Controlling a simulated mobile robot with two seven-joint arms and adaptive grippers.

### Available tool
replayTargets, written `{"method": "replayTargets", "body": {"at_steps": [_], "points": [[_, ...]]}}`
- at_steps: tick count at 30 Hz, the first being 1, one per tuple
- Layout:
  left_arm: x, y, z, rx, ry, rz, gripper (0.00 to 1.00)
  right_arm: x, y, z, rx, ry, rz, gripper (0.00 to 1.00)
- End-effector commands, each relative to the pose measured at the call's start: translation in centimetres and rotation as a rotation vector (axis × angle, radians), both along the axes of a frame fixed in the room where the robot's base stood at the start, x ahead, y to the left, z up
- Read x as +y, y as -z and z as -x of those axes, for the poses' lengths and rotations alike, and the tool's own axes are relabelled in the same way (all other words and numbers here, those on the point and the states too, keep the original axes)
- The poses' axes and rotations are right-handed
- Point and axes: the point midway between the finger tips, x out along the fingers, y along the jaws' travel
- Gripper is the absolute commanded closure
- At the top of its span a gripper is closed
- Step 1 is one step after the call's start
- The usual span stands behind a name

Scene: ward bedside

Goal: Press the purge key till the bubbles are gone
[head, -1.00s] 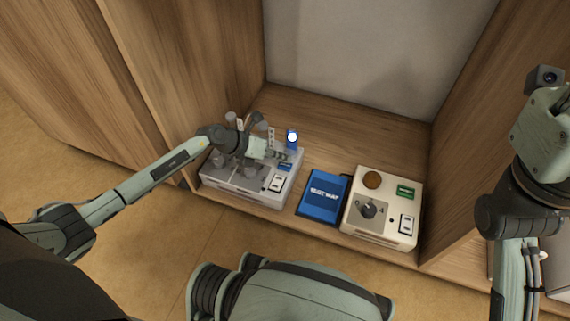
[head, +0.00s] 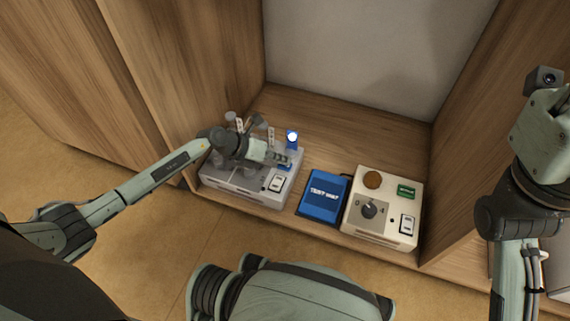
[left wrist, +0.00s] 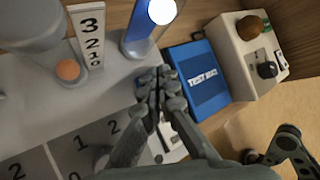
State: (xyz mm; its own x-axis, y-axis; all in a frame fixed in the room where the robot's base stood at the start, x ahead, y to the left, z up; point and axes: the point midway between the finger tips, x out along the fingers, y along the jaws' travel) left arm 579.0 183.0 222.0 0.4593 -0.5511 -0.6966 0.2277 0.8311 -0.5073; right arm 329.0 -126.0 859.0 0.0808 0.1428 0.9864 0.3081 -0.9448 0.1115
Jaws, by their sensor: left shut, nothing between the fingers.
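A grey unit (head: 228,187) stands at the left of the wooden shelf, with a blue post (head: 292,143) bearing a lit white round lamp at its back right. The left wrist view also shows the lamp (left wrist: 161,11). My left gripper (head: 287,159) is shut and empty over the unit's right part, just in front of the post. A small blue patch (head: 285,168) shows below the fingertips, mostly covered. I cannot make out the purge key or bubbles, or tell whether the fingertips touch anything. In the left wrist view, an orange ball (left wrist: 68,70) sits beside a numbered scale (left wrist: 90,38).
A blue "TEST MAT" pad (head: 322,196) lies right of the unit. A cream box (head: 382,232) with a dial (head: 369,209), a brown knob (head: 372,180) and a green label (head: 406,191) stands farther right. Wooden walls close both sides. The shelf behind is clear.

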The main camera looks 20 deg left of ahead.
Motion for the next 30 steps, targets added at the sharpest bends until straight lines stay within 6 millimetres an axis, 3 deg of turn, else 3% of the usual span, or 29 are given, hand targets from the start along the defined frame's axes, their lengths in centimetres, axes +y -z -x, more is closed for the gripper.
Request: {"method": "replayTargets", "body": {"at_steps": [17,30], "points": [[0.00,0.76,-0.01,0.000,0.000,0.000,1.00,-0.01,0.40,0.02,0.000,0.000,0.000,0.60],[-0.01,0.11,0.07,0.002,0.001,0.000,1.00,-0.01,-0.35,0.00,0.000,0.000,0.000,0.60]]}}
